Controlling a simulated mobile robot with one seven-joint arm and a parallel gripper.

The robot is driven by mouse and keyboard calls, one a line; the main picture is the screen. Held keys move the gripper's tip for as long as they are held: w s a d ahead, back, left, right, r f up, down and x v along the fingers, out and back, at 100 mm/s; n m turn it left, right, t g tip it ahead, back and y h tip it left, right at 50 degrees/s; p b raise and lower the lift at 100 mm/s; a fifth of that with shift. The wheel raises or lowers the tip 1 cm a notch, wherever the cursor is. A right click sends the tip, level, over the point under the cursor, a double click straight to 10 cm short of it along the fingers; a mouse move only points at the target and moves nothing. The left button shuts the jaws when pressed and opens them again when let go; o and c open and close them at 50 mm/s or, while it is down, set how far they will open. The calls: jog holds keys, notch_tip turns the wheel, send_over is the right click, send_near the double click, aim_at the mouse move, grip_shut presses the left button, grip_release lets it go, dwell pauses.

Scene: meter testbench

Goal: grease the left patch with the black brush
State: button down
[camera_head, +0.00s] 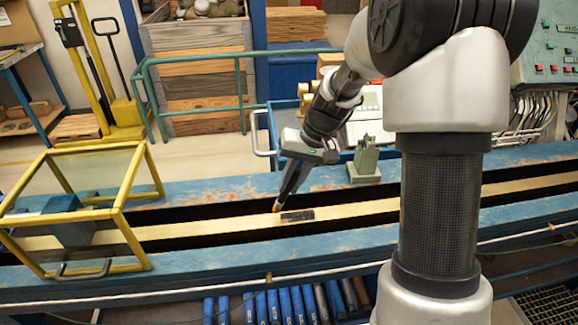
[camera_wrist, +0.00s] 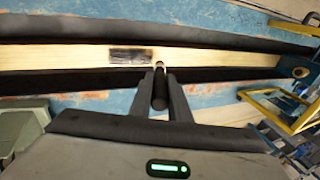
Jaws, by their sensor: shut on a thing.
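My gripper (camera_head: 284,191) points down over the pale rail (camera_head: 372,207) of the long blue bench. In the wrist view my gripper (camera_wrist: 160,84) is shut on the black brush (camera_wrist: 160,92), which sits between its two fingers. The brush's small light tip (camera_wrist: 159,64) is at the rail's surface; whether it touches cannot be told. A dark rectangular patch (camera_head: 297,216) lies on the rail just right of the tip in the head view. In the wrist view the patch (camera_wrist: 130,55) is left of the tip. I see no second patch; my arm hides part of the rail.
A yellow-framed guard (camera_head: 133,233) stands over the rail at the left. A grey-green block (camera_head: 364,163) stands on the bench's far side, right of my gripper. Dark grooves run along both sides of the rail. A green railing (camera_head: 195,56) stands behind the bench.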

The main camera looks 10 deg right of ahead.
jog(key=shift+s+d+r, duration=0.1)
jog(key=shift+d+r, duration=0.05)
jog(key=shift+r, duration=0.45)
jog(key=shift+r+p, duration=1.8)
jog(key=shift+r, duration=0.55)
